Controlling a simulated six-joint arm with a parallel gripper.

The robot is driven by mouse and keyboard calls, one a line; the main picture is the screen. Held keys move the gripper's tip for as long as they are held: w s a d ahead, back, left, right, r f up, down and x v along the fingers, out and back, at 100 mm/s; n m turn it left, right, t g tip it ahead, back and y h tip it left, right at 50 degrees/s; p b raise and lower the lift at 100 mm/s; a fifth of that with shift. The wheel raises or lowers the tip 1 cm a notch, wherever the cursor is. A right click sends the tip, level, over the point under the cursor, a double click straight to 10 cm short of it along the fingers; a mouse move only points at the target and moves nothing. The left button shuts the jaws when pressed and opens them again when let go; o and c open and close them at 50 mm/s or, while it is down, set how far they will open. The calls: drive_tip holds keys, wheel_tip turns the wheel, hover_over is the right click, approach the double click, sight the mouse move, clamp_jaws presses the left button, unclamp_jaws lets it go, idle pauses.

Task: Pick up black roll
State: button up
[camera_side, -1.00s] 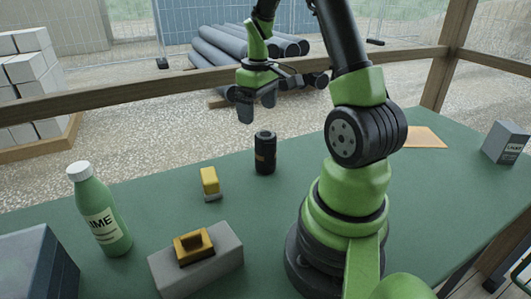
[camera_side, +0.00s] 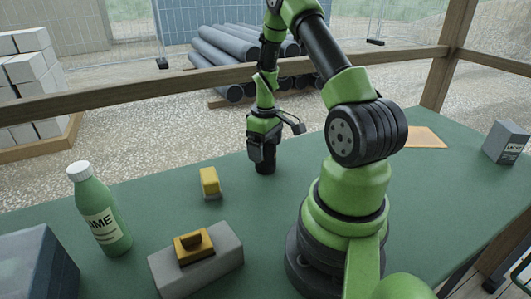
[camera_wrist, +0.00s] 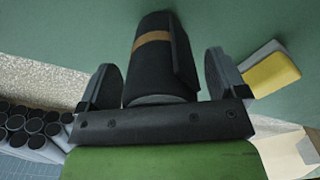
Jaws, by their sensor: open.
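The black roll (camera_side: 264,168) stands upright on the green table in the side view, its upper part hidden by my gripper (camera_side: 262,154). My gripper points down over it. In the wrist view the roll (camera_wrist: 152,62) with its tan band lies between the two open fingers of my gripper (camera_wrist: 162,70). A gap shows on each side, so the fingers look apart from it.
A yellow and grey block (camera_side: 210,182) stands left of the roll. A green bottle (camera_side: 102,212), a grey block with a yellow-handled piece (camera_side: 197,272) and a dark box (camera_side: 35,268) are further left. A grey carton (camera_side: 506,143) stands far right.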

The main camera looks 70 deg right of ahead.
drive_tip(key=c, duration=1.1)
